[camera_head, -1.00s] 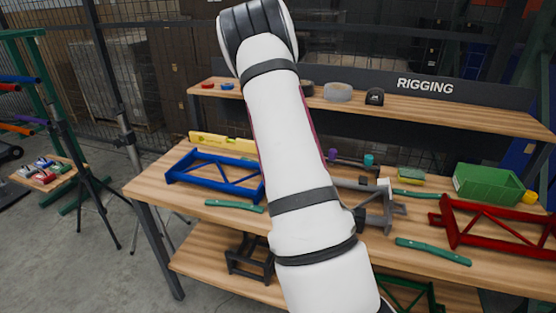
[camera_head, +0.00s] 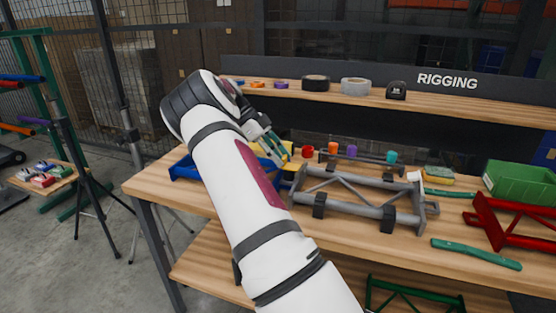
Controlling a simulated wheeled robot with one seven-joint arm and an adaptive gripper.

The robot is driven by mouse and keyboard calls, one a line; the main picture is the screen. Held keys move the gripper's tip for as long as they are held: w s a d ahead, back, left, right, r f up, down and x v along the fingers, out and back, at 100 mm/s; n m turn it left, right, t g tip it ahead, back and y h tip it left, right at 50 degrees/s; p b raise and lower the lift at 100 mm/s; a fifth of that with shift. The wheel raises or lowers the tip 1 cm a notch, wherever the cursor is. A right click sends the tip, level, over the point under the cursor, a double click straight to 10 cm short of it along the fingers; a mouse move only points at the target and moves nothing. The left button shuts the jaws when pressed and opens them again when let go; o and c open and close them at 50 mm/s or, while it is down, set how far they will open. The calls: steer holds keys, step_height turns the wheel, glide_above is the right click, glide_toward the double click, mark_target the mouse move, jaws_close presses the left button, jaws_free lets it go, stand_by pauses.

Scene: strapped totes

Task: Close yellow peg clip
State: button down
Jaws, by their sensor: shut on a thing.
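My gripper (camera_head: 275,154) is at the back left of the workbench, with its fingers pointing down and to the right. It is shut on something. A yellow piece (camera_head: 288,149) shows right at the fingertips, partly hidden by them. I cannot tell whether it is the yellow peg clip or the end of the yellow level behind my arm. To the right, a grey rail (camera_head: 365,156) carries an orange clip (camera_head: 333,148), a purple clip (camera_head: 351,150) and a teal clip (camera_head: 391,157). A red clip (camera_head: 308,152) is left of them.
A grey frame (camera_head: 365,183) lies in front of the rail. A blue frame (camera_head: 185,169) is partly behind my arm. A red frame (camera_head: 510,222), a green bin (camera_head: 520,183) and a green tool (camera_head: 476,254) are at the right. Tape rolls stand on the raised shelf (camera_head: 430,107).

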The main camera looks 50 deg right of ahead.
steer(key=shift+f+g, duration=0.25)
steer(key=shift+g, duration=0.05)
steer(key=c, duration=1.3)
jaws_free()
steer(key=shift+r, duration=0.1)
steer(key=v, duration=0.7)
steer(key=shift+w+r, duration=0.1)
steer(key=shift+r, duration=0.05)
steer(key=shift+a, duration=0.1)
